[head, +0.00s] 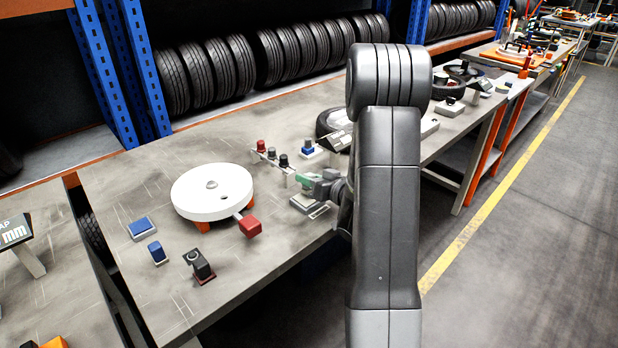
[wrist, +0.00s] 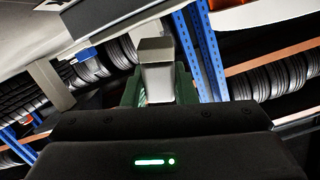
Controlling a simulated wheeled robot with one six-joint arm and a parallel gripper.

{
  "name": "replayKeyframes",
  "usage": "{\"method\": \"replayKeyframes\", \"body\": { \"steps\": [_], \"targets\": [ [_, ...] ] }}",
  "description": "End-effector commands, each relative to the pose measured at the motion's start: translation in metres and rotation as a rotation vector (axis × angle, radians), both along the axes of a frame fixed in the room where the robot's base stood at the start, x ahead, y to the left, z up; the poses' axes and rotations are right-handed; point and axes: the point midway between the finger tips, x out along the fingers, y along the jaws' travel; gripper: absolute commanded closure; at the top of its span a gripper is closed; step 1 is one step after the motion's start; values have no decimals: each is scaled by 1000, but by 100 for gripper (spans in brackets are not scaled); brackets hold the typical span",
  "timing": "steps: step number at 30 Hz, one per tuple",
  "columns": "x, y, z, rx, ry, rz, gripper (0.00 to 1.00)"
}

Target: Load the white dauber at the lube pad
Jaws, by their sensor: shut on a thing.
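My gripper (head: 303,181) has green fingers and is over the bench, between the small rack and the bench's front edge. In the wrist view the green fingers (wrist: 158,92) are shut on a pale grey-white block, the white dauber (wrist: 156,68), which stands up between them. In the head view the dauber cannot be made out. A small flat grey tray (head: 318,211) lies just below my gripper. A blue pad in a pale frame (head: 142,228) lies at the left of the bench. I cannot tell which of these is the lube pad.
A rack (head: 270,163) holds red and dark-topped daubers behind my gripper. A round white turntable (head: 212,190) with a red handle (head: 250,226) stands left. A blue block (head: 157,252) and a black stamp (head: 203,264) are in front. A display unit (head: 336,141) stands behind my arm.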

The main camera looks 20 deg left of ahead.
Motion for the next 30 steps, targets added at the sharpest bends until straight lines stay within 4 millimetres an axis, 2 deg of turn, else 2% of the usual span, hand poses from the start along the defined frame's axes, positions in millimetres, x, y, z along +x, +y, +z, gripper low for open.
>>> {"method": "replayKeyframes", "body": {
  "steps": [30],
  "targets": [
    [0,0,-5,0,0,0,98]
  ]
}}
